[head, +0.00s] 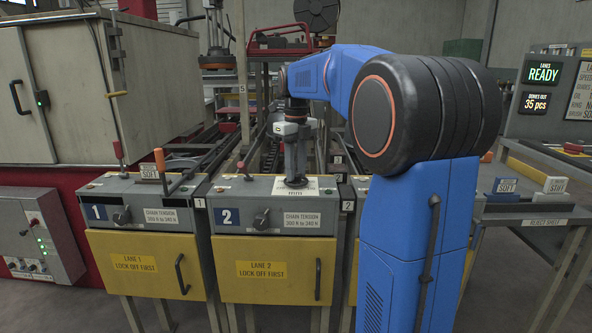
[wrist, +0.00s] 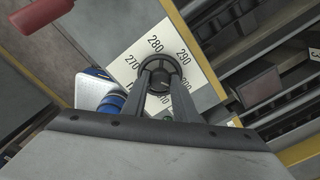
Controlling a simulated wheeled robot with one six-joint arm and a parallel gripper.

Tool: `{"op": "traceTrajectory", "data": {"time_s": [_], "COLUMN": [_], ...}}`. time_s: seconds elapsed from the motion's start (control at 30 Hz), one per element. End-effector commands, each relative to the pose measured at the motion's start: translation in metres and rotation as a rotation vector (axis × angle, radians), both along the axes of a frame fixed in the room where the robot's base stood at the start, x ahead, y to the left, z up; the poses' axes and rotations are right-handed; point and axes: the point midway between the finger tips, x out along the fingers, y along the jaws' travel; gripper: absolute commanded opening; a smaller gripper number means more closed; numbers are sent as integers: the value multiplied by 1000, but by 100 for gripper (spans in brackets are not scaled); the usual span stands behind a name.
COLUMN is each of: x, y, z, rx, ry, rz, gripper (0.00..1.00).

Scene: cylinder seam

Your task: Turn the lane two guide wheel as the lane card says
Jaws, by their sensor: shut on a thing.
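The lane two cabinet (head: 272,268) carries a blue "2" label and a chain tension dial on its front. On its top, the guide wheel (wrist: 164,73) is a dark round wheel over a white scale plate (wrist: 130,52) marked 270, 280, 290 and further numbers partly hidden. The plate also shows in the head view (head: 318,190), with "mm" on it. My gripper (head: 296,181) points down at the wheel. In the wrist view its fingers (wrist: 161,88) are shut on the wheel and hide part of the scale. I cannot make out a readable lane two card.
A red-tipped lever (head: 243,168) rises left of the plate; its red grip (wrist: 40,14) is close in the wrist view.

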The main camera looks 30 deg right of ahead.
Motion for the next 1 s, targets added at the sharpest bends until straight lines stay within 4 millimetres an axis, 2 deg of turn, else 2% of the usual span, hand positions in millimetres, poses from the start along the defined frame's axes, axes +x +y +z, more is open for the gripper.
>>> {"op": "traceTrajectory", "data": {"time_s": [0.27,0.3,0.37,0.4,0.77,0.87,1.0], "x": [1,1,1,1,1,1,1], "y": [0,0,0,0,0,0,0], "z": [1,1,1,1,5,15,39], "rx": [-1,-1,-1,-1,-1,-1,-1], "ry": [-3,-3,-3,-2,-2,-3,-3], "rz": [0,0,0,0,0,0,0], "gripper": [4,28,43,45,45,45,45]}}
